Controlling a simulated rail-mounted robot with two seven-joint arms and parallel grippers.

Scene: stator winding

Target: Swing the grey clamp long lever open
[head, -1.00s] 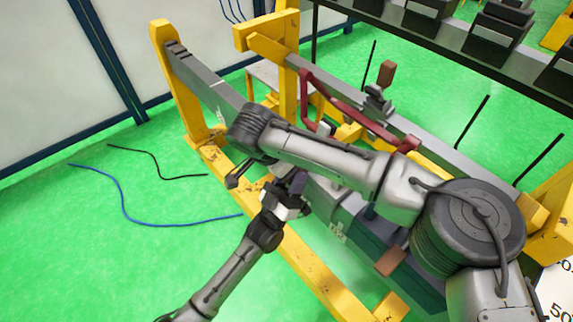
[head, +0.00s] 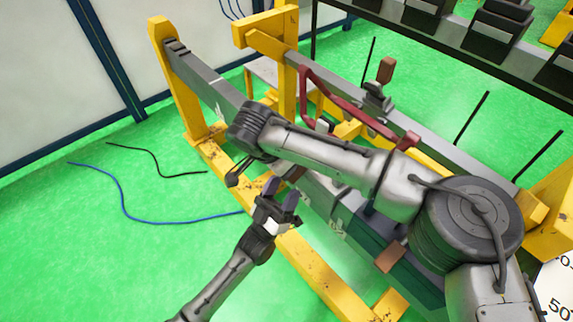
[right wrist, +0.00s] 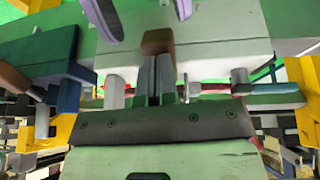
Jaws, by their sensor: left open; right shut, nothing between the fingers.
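The brown handle end of the grey clamp's long lever shows in the right wrist view (right wrist: 157,42). What looks like the same brown end (head: 296,173) shows in the head view, mostly covered by my right arm. My left gripper (head: 282,192) is open and empty, its two purple fingers spread just left of that end and apart from it. Its fingertips also show at the top of the right wrist view (right wrist: 145,12). My right gripper (right wrist: 154,80) is shut and empty, its tips close to the brown end; whether they touch I cannot tell. The clamp's base is hidden.
A dark blue clamp (right wrist: 66,80) with a brown handle (head: 391,260) is nearby. Another clamp with an upright brown handle (head: 386,72) stands on the far beam. A dark red bar (head: 345,105) and yellow frame (head: 315,270) surround the work. The green floor at left is clear except for cables.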

